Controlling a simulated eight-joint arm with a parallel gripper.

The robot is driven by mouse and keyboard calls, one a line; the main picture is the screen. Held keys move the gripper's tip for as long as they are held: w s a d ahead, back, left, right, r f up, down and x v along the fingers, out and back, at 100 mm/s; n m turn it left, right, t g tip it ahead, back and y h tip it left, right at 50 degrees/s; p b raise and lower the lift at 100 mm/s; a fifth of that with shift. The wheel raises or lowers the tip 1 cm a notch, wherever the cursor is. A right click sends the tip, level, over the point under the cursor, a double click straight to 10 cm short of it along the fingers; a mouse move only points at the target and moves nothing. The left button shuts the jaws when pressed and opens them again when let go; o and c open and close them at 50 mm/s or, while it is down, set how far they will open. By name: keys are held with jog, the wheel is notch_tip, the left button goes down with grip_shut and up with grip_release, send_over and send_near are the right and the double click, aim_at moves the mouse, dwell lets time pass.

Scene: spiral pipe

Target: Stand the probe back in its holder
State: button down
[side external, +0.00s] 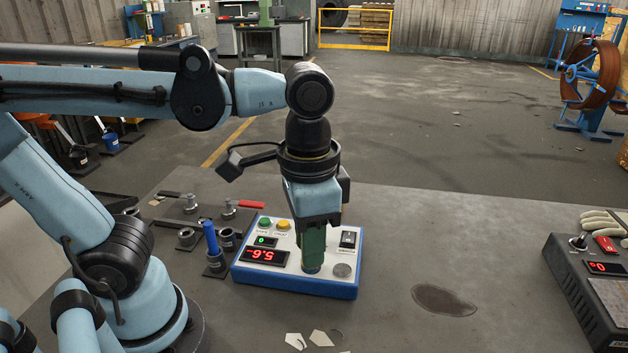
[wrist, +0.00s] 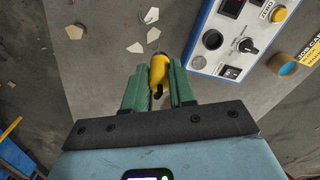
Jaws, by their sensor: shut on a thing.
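My gripper (side external: 312,268) points down over the blue-edged white meter box (side external: 300,287) in the side external view. In the wrist view its green fingers (wrist: 160,78) are shut on a yellow piece with a dark lower end and a small grey tip, which looks like the probe (wrist: 158,68). The fingers hide most of it in the side view. I cannot tell whether the probe touches the box.
More dark sockets (side external: 187,238) and a red-handled tool (side external: 245,204) lie behind the blue stick. A grey control box (side external: 590,300) stands at the right edge. Pale chips (side external: 319,338) lie in front. The bench right of the meter box is clear, with a dark stain (side external: 444,300).

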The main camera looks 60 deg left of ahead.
jog(key=w+a+f, duration=0.2)
jog(key=a, duration=0.1)
jog(key=w+a+f, duration=0.3)
jog(key=a+f, duration=0.1)
jog(key=a, duration=0.1)
jog(key=shift+w+a+f, duration=0.2)
jog(key=shift+w+a, duration=0.15)
jog(key=shift+w, duration=0.05)
jog(key=shift+f, duration=1.95)
jog(key=shift+f, duration=0.1)
jog(key=c, duration=0.9)
grip_release()
jog(key=shift+c, duration=0.2)
notch_tip(320, 180, up, 12)
jog(key=shift+w+a+f+n+t, duration=0.15)
jog(key=shift+a+f+n+t, duration=0.1)
jog(key=shift+f+n+t, duration=0.75)
jog(key=shift+w+a+f+n+t, duration=0.25)
jog(key=shift+f+t, duration=0.45)
jog(key=shift+t, duration=0.7)
jog(key=shift+w+a+f+n+t, duration=0.1)
jog(key=shift+a+f+n+t, duration=0.15)
jog(key=shift+f+n+t, duration=0.75)
